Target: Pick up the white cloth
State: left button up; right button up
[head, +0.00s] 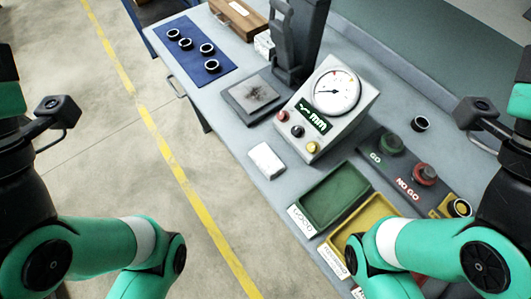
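The white cloth (266,160) lies on the grey workbench (228,107), near its front edge. It looks like a small folded pad and sits in front of the gauge unit, to the left of the green tray. Nothing touches it. My two arms show at the lower left and lower right, but neither gripper is in view.
The gauge unit (330,107) with a round dial stands behind the cloth. A green tray (334,194) and yellow tray (365,222) lie to its right. A blue mat (196,50) holds several rings. A dark plate (252,96) lies beyond the cloth.

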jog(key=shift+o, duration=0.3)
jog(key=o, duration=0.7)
